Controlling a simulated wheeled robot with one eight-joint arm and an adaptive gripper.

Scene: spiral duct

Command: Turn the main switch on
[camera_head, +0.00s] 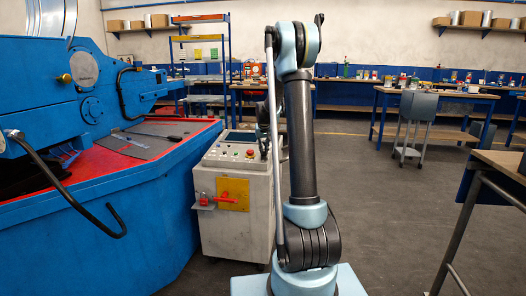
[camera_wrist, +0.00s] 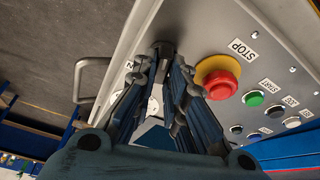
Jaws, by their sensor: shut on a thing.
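A grey control cabinet (camera_head: 235,215) stands left of my arm, with a sloped button panel on top. A red handle (camera_head: 228,196) on a yellow plate is on its front. In the wrist view my gripper (camera_wrist: 165,53) is over the panel (camera_wrist: 210,22), its fingers close together around a small dark knob (camera_wrist: 163,46). The fingers hide most of the knob, so its turn position cannot be told. A partly covered white label (camera_wrist: 129,65) is beside it. In the head view my arm hides most of the gripper.
A red STOP button (camera_wrist: 219,84) on a yellow collar is close to the right finger, with a green button (camera_wrist: 253,99) beyond. A metal handle (camera_wrist: 92,78) sticks out at the panel's edge. A blue machine (camera_head: 100,215) stands left of the cabinet.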

